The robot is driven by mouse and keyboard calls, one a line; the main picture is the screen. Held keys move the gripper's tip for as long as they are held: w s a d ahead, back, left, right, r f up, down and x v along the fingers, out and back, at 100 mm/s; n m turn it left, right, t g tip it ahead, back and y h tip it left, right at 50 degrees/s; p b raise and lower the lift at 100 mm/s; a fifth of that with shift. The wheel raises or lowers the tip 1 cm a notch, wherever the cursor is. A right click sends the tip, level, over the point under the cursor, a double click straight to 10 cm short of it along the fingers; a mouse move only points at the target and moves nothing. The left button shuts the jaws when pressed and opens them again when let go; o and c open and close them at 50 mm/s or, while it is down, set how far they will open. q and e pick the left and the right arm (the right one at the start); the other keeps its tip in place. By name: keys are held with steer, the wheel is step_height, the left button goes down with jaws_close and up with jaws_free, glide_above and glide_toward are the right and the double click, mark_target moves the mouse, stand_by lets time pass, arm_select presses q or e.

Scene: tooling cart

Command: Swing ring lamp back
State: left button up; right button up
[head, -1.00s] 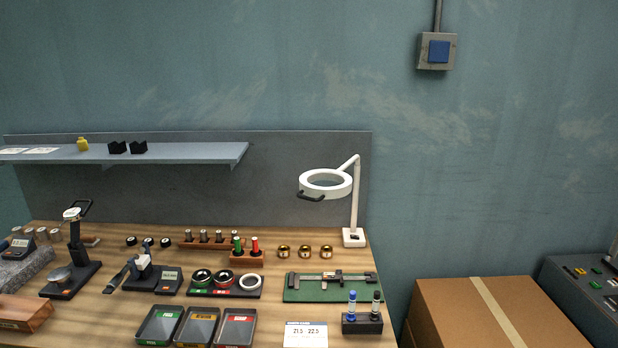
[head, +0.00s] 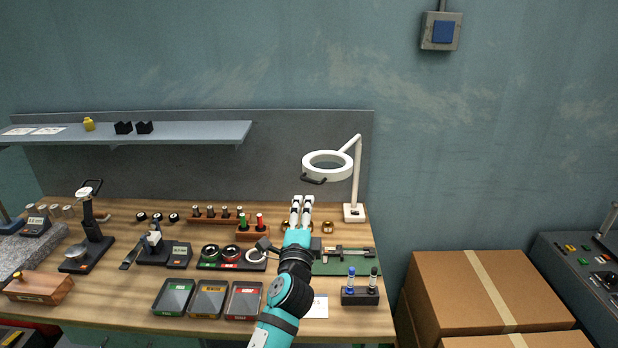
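The white ring lamp (head: 356,190) stands at the back right of the bench on an upright post with a small base. Its ring head (head: 328,155) hangs out to the left of the post, with a black handle (head: 314,181) at its front left. My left gripper (head: 303,199) reaches in from the bottom, fingers pointing to the back. Its two pale fingers show a narrow gap with nothing between them. In the picture its tips are just below the handle and apart from it. My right gripper is not in view.
Brass rings (head: 327,227) and a green mat with a caliper (head: 347,262) lie near my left arm. Three trays (head: 208,299) and a marker holder (head: 361,296) stand at the front. A wall shelf (head: 200,133) is at upper left. Cardboard boxes (head: 440,290) stand right of the bench.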

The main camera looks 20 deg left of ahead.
mark_target(309, 181)
arm_select(q)
steer(key=x, duration=1.1)
steer(key=shift+w, duration=0.3)
steer(key=shift+c, duration=0.4)
jaws_close()
steer(key=shift+f, duration=0.1)
